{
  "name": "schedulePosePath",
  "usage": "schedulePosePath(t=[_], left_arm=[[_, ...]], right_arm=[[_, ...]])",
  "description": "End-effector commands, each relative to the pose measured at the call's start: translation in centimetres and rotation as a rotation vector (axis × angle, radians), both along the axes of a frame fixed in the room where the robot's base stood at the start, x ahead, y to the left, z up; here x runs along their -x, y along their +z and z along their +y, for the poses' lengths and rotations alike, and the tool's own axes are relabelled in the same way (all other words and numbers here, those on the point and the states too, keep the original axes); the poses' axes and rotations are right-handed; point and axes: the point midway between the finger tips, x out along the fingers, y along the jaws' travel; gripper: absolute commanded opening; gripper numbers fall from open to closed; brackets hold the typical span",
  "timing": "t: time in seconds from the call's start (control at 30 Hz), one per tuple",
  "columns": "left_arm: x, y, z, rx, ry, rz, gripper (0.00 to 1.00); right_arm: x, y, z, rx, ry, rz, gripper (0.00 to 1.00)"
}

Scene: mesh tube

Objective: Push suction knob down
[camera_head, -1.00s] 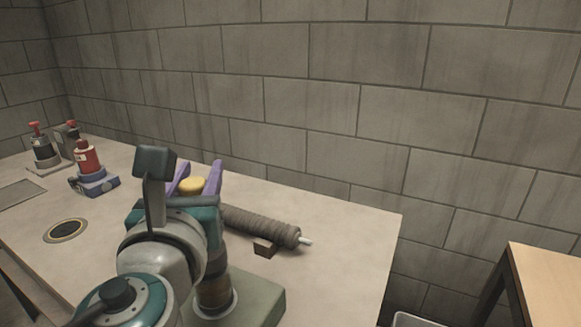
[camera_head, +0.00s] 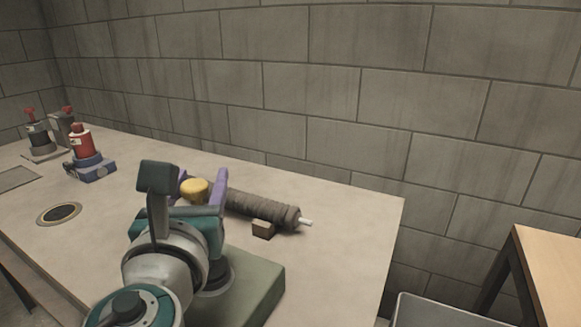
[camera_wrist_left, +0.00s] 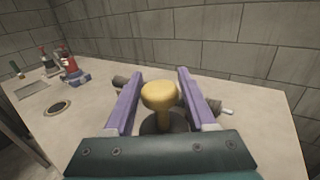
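The suction knob (camera_wrist_left: 158,97) is yellow and round-topped, on a dark round base, and stands upright between my left gripper's fingers in the left wrist view. In the head view the yellow knob (camera_head: 194,189) shows just beyond my left gripper (camera_head: 203,187). The left gripper's two purple fingers (camera_wrist_left: 158,98) are spread wide, with a visible gap on each side of the knob. The greenish block under it (camera_head: 262,283) is partly hidden by my left arm. My right gripper is in neither view.
A brown wrapped roll (camera_head: 258,207) with a pale rod end lies behind the knob, a small brown block (camera_head: 263,229) beside it. Red-topped devices (camera_head: 84,147) stand at the far left, near a dark round inset (camera_head: 60,213). The table's right part is clear.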

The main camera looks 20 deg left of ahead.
Motion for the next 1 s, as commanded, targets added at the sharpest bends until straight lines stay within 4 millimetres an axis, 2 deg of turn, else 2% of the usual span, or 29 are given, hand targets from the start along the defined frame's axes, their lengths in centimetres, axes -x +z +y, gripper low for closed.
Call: schedulePosePath(t=[0.03, 0.13, 0.37, 0.47, 0.8, 1.0], left_arm=[[0.0, 0.1, 0.0, 0.000, 0.000, -0.002, 0.63], [0.0, 0.2, 0.0, -0.001, 0.000, -0.004, 0.71], [0.0, 0.3, 0.0, -0.001, 0.000, -0.006, 0.71], [0.6, 0.2, -0.4, 0.000, 0.000, -0.004, 0.71], [6.4, 0.1, -3.3, 0.001, -0.001, -0.002, 0.71], [8.4, 0.2, -4.4, 0.001, 0.001, -0.004, 0.71]], right_arm=[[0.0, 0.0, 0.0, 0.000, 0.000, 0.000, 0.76], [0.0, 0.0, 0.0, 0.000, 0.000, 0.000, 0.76], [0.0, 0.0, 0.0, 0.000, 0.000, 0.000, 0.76], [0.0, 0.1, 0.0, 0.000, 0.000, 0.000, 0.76], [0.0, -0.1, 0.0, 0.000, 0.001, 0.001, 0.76], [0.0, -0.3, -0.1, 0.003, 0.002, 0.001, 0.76]])
